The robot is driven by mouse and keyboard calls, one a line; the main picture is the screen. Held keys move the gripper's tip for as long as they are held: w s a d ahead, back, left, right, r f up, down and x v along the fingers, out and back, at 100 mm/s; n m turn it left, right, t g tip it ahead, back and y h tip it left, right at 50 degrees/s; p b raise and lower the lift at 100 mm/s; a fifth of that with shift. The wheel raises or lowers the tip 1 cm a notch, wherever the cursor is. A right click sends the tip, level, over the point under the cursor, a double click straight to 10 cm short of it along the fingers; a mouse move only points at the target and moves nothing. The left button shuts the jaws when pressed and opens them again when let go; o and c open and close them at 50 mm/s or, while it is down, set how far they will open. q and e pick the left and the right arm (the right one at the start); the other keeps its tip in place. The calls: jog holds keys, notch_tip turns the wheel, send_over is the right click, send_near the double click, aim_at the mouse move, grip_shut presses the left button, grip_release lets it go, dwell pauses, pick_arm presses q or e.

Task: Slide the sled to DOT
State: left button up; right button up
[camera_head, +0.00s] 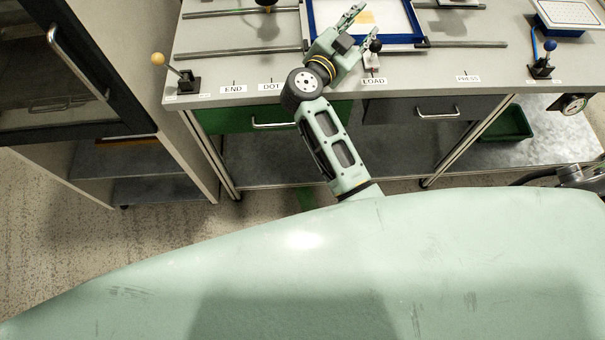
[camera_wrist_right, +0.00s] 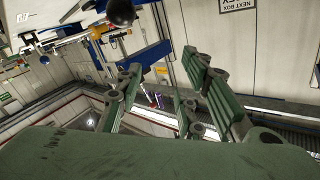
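The sled is a blue-framed tray (camera_head: 418,30) with a white inside, sitting across the rails on the bench. A black ball knob (camera_head: 376,46) on a pale bracket stands at its front edge, just above the LOAD label (camera_head: 373,81). The DOT label (camera_head: 270,87) lies to the left along the bench edge. My right gripper (camera_head: 366,22) is open and empty, over the sled's front left part, beside the knob and apart from it. In the right wrist view its fingers (camera_wrist_right: 162,68) are spread, with a black ball (camera_wrist_right: 121,11) above them. My left gripper is out of view.
Rails (camera_head: 240,50) run left and right of the sled. The END label (camera_head: 233,89) and a yellow-knobbed lever (camera_head: 158,59) are at left. The PRESS label (camera_head: 468,78) and a blue-knobbed lever (camera_head: 550,45) are at right. Drawers sit below the bench top.

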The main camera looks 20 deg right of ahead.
jog(key=a+r+n+t+y, duration=0.4)
jog(key=a+n+t+y, duration=0.6)
jog(key=a+n+y, duration=0.15)
jog(key=s+a+f+n+g+y, duration=0.1)
jog(key=a+f+n+y, duration=0.25)
jog(key=a, duration=0.25)
jog(key=s+f+n+g+y, duration=0.1)
jog(key=s+f+g, duration=0.2)
jog(key=f, duration=0.7)
jog(key=s+a+f+n+g+b, duration=0.1)
jog(key=s+f+g, duration=0.3)
jog(key=s+f, duration=0.4)
jog(key=s+f+n+g+y+b, duration=0.1)
jog(key=s+f+g, duration=0.3)
jog(key=f, duration=0.9)
jog(key=shift+s+a+f+y, duration=0.3)
jog(key=shift+s+a+f, duration=0.1)
jog(key=shift+s, duration=0.35)
